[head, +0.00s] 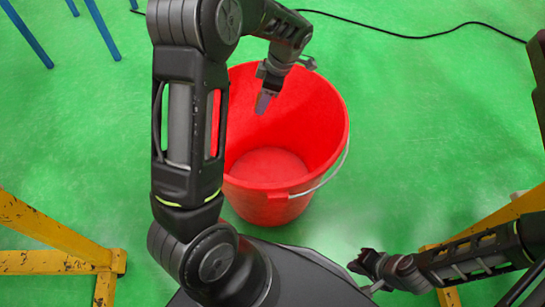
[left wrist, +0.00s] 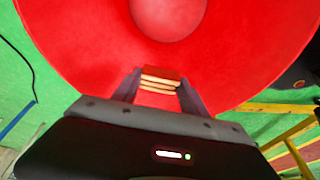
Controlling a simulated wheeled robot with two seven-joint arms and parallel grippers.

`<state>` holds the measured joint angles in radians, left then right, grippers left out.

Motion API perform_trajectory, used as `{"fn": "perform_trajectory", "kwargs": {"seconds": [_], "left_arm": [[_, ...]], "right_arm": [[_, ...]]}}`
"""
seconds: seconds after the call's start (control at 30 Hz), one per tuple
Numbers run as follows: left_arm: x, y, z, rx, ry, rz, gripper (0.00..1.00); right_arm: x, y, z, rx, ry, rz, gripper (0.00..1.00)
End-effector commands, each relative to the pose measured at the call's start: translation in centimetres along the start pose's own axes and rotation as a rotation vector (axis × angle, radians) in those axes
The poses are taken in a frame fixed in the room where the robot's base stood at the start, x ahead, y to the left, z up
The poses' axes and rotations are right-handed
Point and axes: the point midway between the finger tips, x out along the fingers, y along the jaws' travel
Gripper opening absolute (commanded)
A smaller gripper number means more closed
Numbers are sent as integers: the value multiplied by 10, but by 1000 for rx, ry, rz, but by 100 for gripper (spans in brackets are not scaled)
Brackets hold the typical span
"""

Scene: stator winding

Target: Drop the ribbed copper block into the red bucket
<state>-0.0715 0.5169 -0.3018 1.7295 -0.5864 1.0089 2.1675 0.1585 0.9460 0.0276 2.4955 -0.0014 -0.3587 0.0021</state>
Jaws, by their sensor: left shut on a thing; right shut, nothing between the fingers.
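The red bucket (head: 315,130) stands upright on the green floor, its wire handle folded down at the right. My left gripper (head: 264,101) reaches over the bucket's opening from the far side in the head view. In the left wrist view, my left gripper (left wrist: 160,90) is shut on the ribbed copper block (left wrist: 160,80), which shows as orange-brown layers between the fingertips, with the bucket's interior (left wrist: 220,50) behind it. In the head view the block is not clearly seen. My right gripper (head: 366,268) is low at the right, away from the bucket, shut and empty.
Yellow frame legs (head: 60,262) stand at the lower left, and another yellow frame (head: 490,222) is at the right. Blue legs (head: 28,35) are at the upper left. A black cable (head: 410,36) lies on the floor behind the bucket. Open green floor surrounds the bucket.

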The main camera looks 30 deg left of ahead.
Motion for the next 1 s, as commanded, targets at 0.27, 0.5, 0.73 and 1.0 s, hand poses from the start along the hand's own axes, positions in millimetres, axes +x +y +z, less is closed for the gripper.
{"fn": "perform_trajectory", "kwargs": {"seconds": [0.27, 0.5, 0.73, 1.0], "left_arm": [[33, 0, 10, 1, 0, -1, 0], [39, 0, 12, 1, 0, 0, 0], [38, 0, 12, 1, 0, 0, 53], [38, 0, 12, 1, 0, 0, 75]], "right_arm": [[20, 11, -5, 7, 11, 6, 0], [22, 14, -7, 10, 16, 8, 0], [21, 14, -7, 9, 16, 8, 0], [22, 13, -7, 9, 15, 7, 0]]}}
